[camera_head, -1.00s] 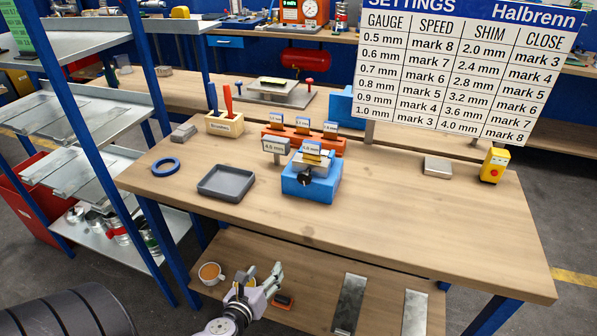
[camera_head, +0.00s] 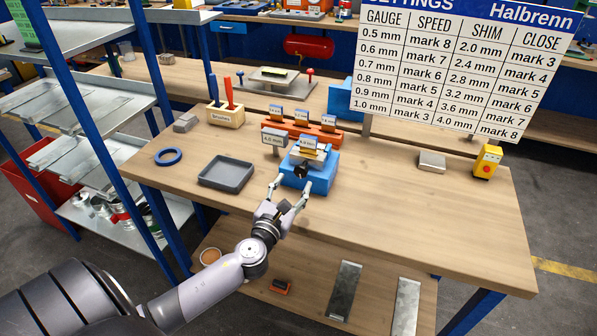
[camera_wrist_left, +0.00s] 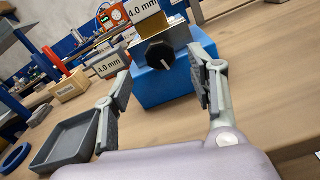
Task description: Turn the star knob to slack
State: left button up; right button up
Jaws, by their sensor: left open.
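The black star knob (camera_wrist_left: 160,56) is on the front of a blue block fixture (camera_head: 317,178) on the wooden bench. A white line shows on the knob's face in the left wrist view. The knob also shows small in the head view (camera_head: 301,171). My left gripper (camera_head: 291,181) is open in front of the fixture. In the left wrist view its fingers (camera_wrist_left: 165,88) stand apart on either side of the knob, with the knob between and beyond them. I cannot tell if a finger touches anything. My right gripper is not in view.
A grey tray (camera_head: 226,173) and a blue ring (camera_head: 168,156) lie left of the fixture. A metal block (camera_head: 432,162) and a yellow device (camera_head: 487,161) are at the right. The bench between is clear.

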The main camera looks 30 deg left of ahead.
aim_at(300, 173)
pick_arm(q)
jog(key=x, duration=0.5)
jog(key=shift+w, duration=0.15)
jog(key=shift+c, duration=0.4)
jog(key=c, duration=1.1)
